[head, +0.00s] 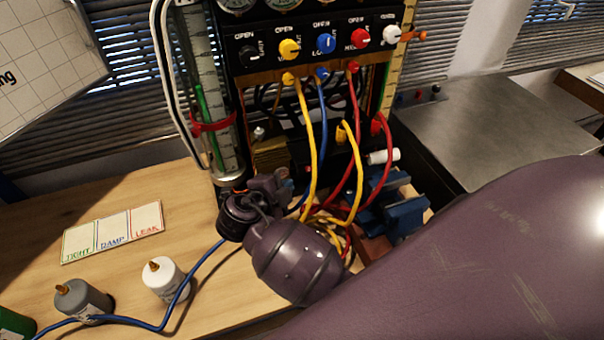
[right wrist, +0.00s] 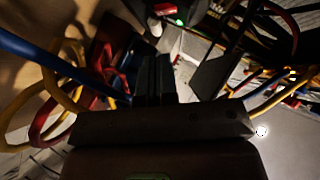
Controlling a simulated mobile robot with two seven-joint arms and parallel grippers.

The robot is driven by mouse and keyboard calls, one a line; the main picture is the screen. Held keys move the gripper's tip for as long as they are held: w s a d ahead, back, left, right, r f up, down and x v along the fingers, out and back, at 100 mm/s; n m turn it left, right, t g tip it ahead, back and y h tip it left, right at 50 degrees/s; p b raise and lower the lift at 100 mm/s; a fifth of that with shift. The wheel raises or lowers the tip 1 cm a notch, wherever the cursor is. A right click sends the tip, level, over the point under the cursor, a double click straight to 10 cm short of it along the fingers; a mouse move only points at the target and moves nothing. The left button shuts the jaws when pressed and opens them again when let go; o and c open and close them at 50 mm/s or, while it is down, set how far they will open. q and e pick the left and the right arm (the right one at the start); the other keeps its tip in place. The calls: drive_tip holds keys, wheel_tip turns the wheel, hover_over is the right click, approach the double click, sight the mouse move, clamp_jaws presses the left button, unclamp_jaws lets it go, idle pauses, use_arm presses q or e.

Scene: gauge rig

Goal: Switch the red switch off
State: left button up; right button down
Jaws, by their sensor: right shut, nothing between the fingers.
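My right gripper (head: 268,186) is in front of the gauge rig, low beside the hoses. Its dark fingers also show in the right wrist view (right wrist: 153,78), closed together with nothing held. A small red part (right wrist: 164,9) with a green lit spot near it shows beyond the fingertips in the right wrist view; I cannot tell whether it is the red switch. In the head view a red knob (head: 359,38) sits in the rig's row of knobs, well above the gripper. No red switch is clearly visible in the head view. My left gripper is not in view.
Yellow, blue and red hoses (head: 325,130) hang close to the right gripper. A blue vise (head: 405,215) stands to its right. A white bottle (head: 165,280), a grey bottle (head: 84,300) and a label card (head: 112,232) are on the wooden bench (head: 120,195), which has free room at left.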

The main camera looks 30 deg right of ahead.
sight(310, 169)
use_arm(q)
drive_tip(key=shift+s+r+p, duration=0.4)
drive_tip(key=shift+p, duration=0.6)
use_arm(e)
drive_tip(key=x, duration=1)
